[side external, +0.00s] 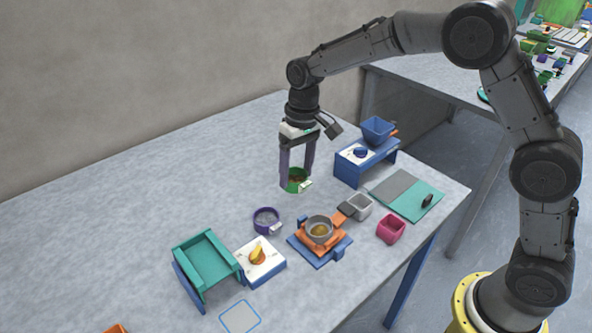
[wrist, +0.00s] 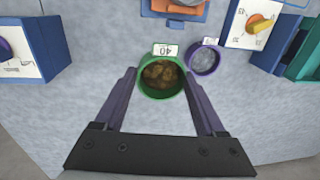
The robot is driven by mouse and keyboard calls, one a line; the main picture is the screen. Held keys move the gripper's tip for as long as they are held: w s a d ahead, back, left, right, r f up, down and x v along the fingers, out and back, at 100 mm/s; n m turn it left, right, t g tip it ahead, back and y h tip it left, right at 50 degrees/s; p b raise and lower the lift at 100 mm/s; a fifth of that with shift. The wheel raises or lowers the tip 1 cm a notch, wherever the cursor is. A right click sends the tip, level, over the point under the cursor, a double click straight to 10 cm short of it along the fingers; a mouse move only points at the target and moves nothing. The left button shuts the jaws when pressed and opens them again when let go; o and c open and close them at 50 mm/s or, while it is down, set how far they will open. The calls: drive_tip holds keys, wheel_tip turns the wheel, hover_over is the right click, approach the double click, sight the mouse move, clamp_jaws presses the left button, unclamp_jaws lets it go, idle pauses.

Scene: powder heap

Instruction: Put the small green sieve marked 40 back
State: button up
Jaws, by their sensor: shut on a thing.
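The small green sieve marked 40 (wrist: 146,88) is between the fingers of my gripper (wrist: 162,84), with brown lumpy material inside it. In the side view the green sieve (side external: 290,186) hangs at the fingertips of my gripper (side external: 296,176). It looks to be above the table, though the exact gap is hard to tell. Its white label with "40" (wrist: 165,50) faces away from the palm in the wrist view. A purple sieve (side external: 266,221) stands on the table nearby and also shows in the wrist view (wrist: 204,61).
A grey bowl (side external: 319,228) with yellowish-brown contents sits on an orange and blue stand (side external: 322,249). A dial box (side external: 262,263), teal tray (side external: 208,259), blue stand (side external: 367,162), grey cup (side external: 358,206) and magenta cup (side external: 391,229) stand around. The table left of the sieves is clear.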

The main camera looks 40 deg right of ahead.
drive_tip(key=shift+f, duration=3.05)
drive_tip(key=shift+f, duration=0.5)
drive_tip(key=o, duration=1)
drive_tip(key=shift+o, duration=0.2)
drive_tip(key=shift+r, duration=3.5)
